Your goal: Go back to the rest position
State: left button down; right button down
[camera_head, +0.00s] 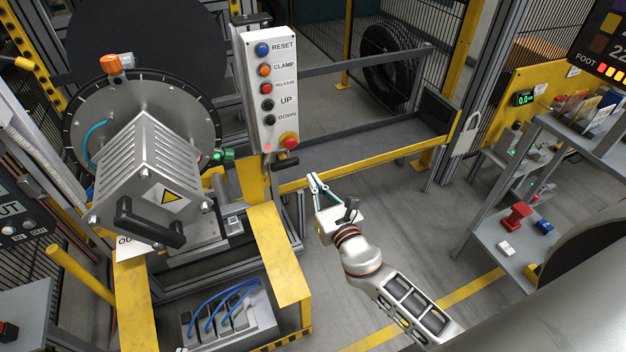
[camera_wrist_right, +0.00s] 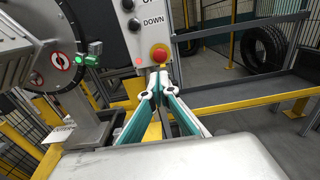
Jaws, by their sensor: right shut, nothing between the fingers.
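My right gripper (camera_head: 315,180) is shut and empty, its two fingertips pinched together. In the head view it points up, below and a little right of the button box (camera_head: 270,130), with a gap between them in the picture. In the right wrist view, the fingertips (camera_wrist_right: 156,80) meet just below the red emergency stop (camera_wrist_right: 158,54). The box carries the labels RESET, CLAMP, RELEASE, UP and DOWN, with a red emergency stop (camera_head: 289,141) at its lower end. My left gripper is not in view.
The clamp machine (camera_head: 150,170) with a round plate stands at the left. A yellow rail (camera_head: 370,162) and a grey ledge lie behind my right gripper. A tyre (camera_head: 390,65) stands behind. A shelf unit (camera_head: 500,235) is at the right. Open floor (camera_head: 420,230) lies between.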

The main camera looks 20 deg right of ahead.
jog(key=s+f+m+g, duration=0.2)
jog(key=s+f+m, duration=0.4)
jog(key=s+m, duration=0.2)
jog(key=s+a+f+m+g+y, duration=0.1)
jog(key=s+f+m, duration=0.5)
jog(key=m, duration=0.7)
jog(key=s+a+f+m+g+y, duration=0.1)
jog(key=s+f+m+g, duration=0.3)
jog(key=s+m, duration=0.7)
jog(key=shift+f, duration=0.9)
jog(key=shift+a, duration=0.15)
